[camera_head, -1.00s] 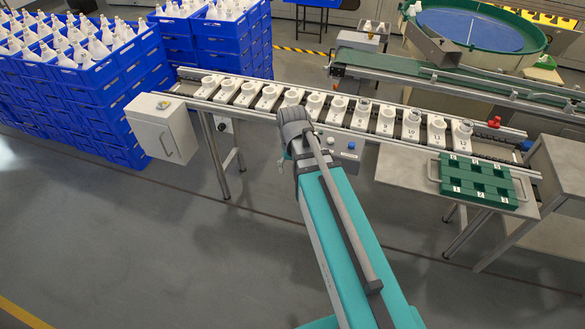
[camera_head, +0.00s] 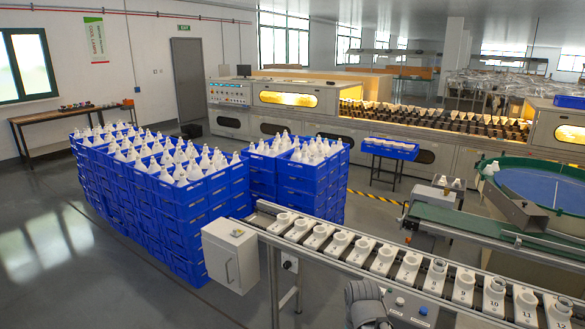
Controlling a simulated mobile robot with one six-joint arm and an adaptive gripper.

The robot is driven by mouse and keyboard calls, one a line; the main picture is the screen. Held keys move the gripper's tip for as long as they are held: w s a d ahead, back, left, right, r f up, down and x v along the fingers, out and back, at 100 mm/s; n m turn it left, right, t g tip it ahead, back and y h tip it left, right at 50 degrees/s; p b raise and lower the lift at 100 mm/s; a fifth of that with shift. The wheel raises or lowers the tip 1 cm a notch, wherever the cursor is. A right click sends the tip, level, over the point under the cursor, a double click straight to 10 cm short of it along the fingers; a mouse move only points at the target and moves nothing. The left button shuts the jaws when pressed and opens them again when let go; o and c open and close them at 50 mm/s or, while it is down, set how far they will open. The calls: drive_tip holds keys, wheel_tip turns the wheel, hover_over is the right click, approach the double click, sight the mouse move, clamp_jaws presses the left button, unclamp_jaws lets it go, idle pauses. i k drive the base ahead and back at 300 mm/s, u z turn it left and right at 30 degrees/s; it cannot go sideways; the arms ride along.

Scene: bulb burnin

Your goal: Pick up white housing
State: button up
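A row of white blocks with round white cups on top (camera_head: 384,257) runs along the conveyor (camera_head: 268,209), from its left end down to the lower right corner. Some blocks at the right carry black numbers, such as 9 to 12. I cannot tell which of these pieces is the white housing. Part of my grey arm shows at the bottom edge, in front of the conveyor. My gripper is not in view.
Blue crates (camera_head: 205,205) full of white bulbs stand stacked at left and centre. A grey-white control box (camera_head: 229,253) hangs at the conveyor's left end. A green belt (camera_head: 460,222) and round green tub (camera_head: 500,180) lie at right. Grey floor is open at left.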

sight(498, 283)
drive_tip(key=z, duration=1.2)
